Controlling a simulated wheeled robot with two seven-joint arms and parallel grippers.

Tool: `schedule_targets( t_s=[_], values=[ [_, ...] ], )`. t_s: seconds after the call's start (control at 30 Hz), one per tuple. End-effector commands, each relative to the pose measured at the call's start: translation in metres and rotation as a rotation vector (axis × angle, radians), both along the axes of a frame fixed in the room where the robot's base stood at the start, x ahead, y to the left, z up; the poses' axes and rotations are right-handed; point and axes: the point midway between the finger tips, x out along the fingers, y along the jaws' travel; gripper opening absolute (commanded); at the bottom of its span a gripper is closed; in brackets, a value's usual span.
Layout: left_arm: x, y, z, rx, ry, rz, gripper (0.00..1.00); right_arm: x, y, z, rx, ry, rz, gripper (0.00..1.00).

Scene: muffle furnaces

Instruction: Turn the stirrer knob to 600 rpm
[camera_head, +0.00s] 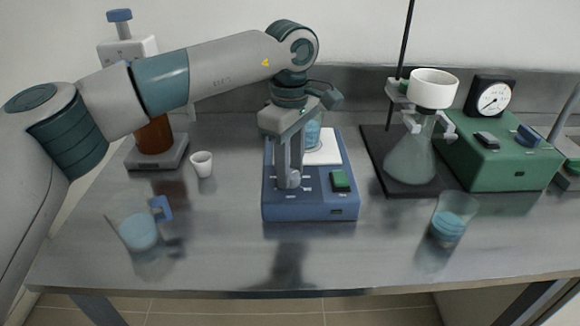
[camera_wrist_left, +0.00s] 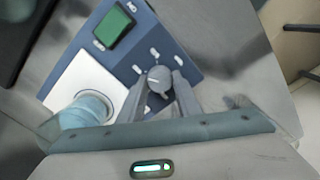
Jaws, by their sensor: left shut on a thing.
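The stirrer (camera_head: 310,211) is a blue box with a white top plate (camera_head: 325,148) and a green switch (camera_head: 340,180), standing mid-table. My left gripper (camera_head: 289,183) points down over its front left part. In the left wrist view the gripper (camera_wrist_left: 161,92) has its fingers on both sides of the round grey knob (camera_wrist_left: 159,77), shut on it. A pale pointer line shows on the knob, and short white labels surround it, too small to read. A beaker of blue liquid (camera_wrist_left: 88,110) stands on the plate, partly hidden by my gripper in the head view. My right gripper is not in view.
A glass beaker with blue liquid (camera_head: 139,232) stands front left, another (camera_head: 447,226) front right. A small white cup (camera_head: 202,164) is left of the stirrer. A flask with a white funnel (camera_head: 410,160) and a green gauge box (camera_head: 490,158) stand right. The front middle is clear.

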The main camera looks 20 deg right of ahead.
Motion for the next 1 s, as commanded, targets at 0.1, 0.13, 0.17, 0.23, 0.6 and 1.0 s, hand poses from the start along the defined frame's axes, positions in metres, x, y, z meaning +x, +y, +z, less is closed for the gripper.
schedule_targets(
  t_s=[0.1,0.13,0.17,0.23,0.6,1.0],
  values=[
    [0.001,0.000,0.001,-0.002,-0.001,-0.006,0.08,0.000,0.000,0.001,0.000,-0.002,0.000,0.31],
    [0.001,0.000,0.001,-0.002,-0.001,-0.007,0.08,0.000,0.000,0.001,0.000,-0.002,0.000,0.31],
    [0.001,0.000,0.001,-0.002,-0.001,-0.007,0.08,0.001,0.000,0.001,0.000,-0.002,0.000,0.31],
    [0.001,0.000,0.001,-0.002,-0.001,-0.006,0.08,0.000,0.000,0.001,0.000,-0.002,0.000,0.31],
    [0.000,0.000,0.001,-0.001,-0.001,-0.005,0.49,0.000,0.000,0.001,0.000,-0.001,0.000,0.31],
    [0.001,0.000,0.011,-0.002,-0.001,-0.005,0.49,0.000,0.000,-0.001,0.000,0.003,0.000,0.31]
  ],
)
